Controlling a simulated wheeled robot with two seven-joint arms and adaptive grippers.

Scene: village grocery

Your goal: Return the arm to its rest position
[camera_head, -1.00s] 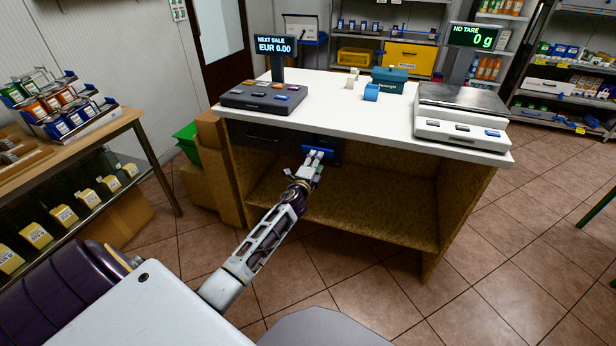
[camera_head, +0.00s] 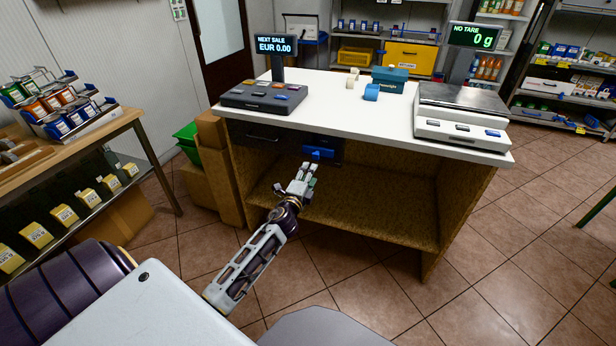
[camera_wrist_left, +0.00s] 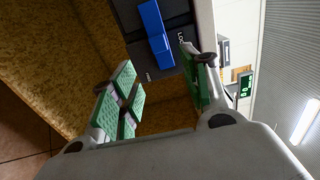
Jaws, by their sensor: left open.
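My left gripper (camera_head: 305,172) is in front of the counter, just below and in front of a blue handle (camera_head: 318,153) under the counter top. Its fingers are apart and hold nothing. In the left wrist view, the green-padded fingers of the gripper (camera_wrist_left: 160,90) are spread. The blue handle (camera_wrist_left: 155,33) lies beyond them on a dark panel (camera_wrist_left: 172,62) with partly readable lettering. The handle appears clear of the fingers. My right gripper is not in view.
The white counter (camera_head: 340,110) carries a keypad (camera_head: 264,97), a scale (camera_head: 460,115) and a teal box (camera_head: 389,78). Its open shelf (camera_head: 350,205) is empty. Cartons (camera_head: 205,165) stand at its left. A wooden table (camera_head: 75,140) is at far left. The tiled floor in front is clear.

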